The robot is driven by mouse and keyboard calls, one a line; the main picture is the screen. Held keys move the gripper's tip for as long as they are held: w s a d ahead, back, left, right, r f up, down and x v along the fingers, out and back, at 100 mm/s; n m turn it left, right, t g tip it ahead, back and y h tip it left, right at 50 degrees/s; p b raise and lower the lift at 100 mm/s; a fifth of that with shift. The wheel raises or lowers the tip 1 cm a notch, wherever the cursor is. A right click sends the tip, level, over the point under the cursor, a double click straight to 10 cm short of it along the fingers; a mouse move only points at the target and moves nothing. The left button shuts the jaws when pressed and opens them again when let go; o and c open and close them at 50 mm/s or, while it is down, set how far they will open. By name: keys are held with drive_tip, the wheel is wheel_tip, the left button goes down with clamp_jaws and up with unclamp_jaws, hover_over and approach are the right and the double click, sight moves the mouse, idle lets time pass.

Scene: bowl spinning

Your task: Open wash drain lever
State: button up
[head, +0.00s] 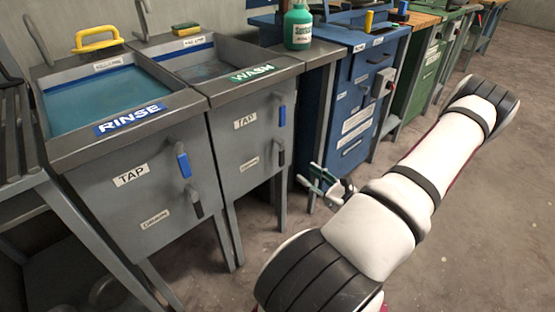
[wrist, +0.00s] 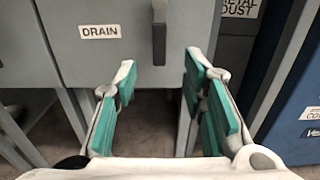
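The wash sink (head: 240,130) has a green WASH label and a grey front panel. Its black drain lever (head: 281,152) hangs down on the right of that panel, below the blue tap lever (head: 282,116). In the wrist view the black drain lever (wrist: 159,35) points down, to the right of the DRAIN label (wrist: 100,32). My gripper (head: 313,180) is open and empty, just to the right of and below the lever in the head view. In the wrist view my gripper's teal fingers (wrist: 161,75) are spread either side of the lever's lower end, with no contact visible.
The rinse sink (head: 130,185) at left has its own blue lever (head: 184,165) and black lever (head: 196,203). A blue cabinet (head: 360,100) stands right of the wash sink. A green bottle (head: 298,28) stands on the counter. The floor at right is clear.

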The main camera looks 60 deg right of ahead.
sight(283, 158)
drive_tip(key=b+x, duration=0.3)
drive_tip(key=x, duration=0.9)
drive_tip(key=shift+w, duration=0.35)
clamp_jaws()
